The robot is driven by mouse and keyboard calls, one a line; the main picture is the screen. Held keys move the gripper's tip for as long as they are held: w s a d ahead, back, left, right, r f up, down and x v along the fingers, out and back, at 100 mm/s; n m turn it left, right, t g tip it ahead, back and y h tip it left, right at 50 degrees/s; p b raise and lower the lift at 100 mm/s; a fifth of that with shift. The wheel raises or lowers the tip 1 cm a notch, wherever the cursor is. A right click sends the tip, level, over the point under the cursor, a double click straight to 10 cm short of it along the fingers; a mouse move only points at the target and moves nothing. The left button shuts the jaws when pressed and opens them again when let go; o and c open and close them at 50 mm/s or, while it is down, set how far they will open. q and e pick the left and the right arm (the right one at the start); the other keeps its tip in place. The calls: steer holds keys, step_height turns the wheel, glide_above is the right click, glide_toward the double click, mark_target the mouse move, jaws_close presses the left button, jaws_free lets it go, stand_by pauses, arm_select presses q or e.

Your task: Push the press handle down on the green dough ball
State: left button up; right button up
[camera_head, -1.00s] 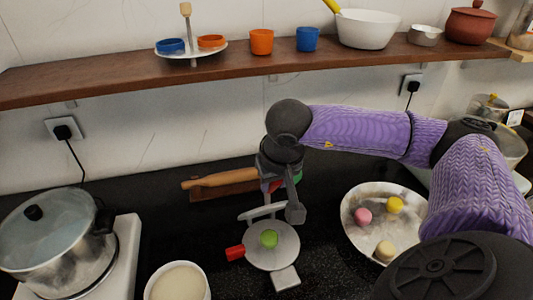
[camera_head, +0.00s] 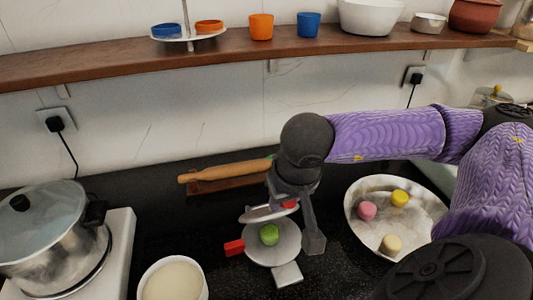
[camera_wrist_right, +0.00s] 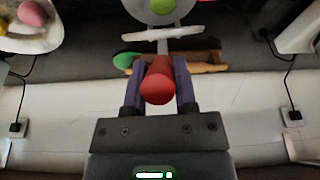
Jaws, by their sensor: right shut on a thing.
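The press stands on the dark counter, its round grey lower plate (camera_head: 286,236) facing up. The green dough ball (camera_head: 269,234) sits on that plate; it also shows in the right wrist view (camera_wrist_right: 163,6). The press lid (camera_head: 262,214) is raised and tilted, seen nearly edge-on behind the ball and apart from the plate. My right gripper (camera_head: 291,202) is behind the lid, shut on the red press handle (camera_wrist_right: 157,82), which shows between its two fingers in the wrist view. A second red grip (camera_head: 234,247) sticks out from the plate's left side. My left gripper is out of view.
A metal bowl (camera_head: 425,225) with several coloured balls stands right of the press. A white bowl (camera_head: 172,281) is at the front left, and a lidded pot (camera_head: 45,235) stands on a stove. A rolling pin (camera_head: 225,171) lies behind. A wooden shelf (camera_head: 230,48) runs above.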

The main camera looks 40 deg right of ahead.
steer(key=shift+s+a+f+b, duration=0.2)
steer(key=shift+s+f+b, duration=0.2)
steer(key=shift+s+f, duration=0.15)
steer(key=shift+s+a+f+b, duration=0.2)
steer(key=shift+s+f+b, duration=0.2)
steer(key=shift+b, duration=0.2)
steer(key=o, duration=1)
steer(key=shift+r, duration=0.1)
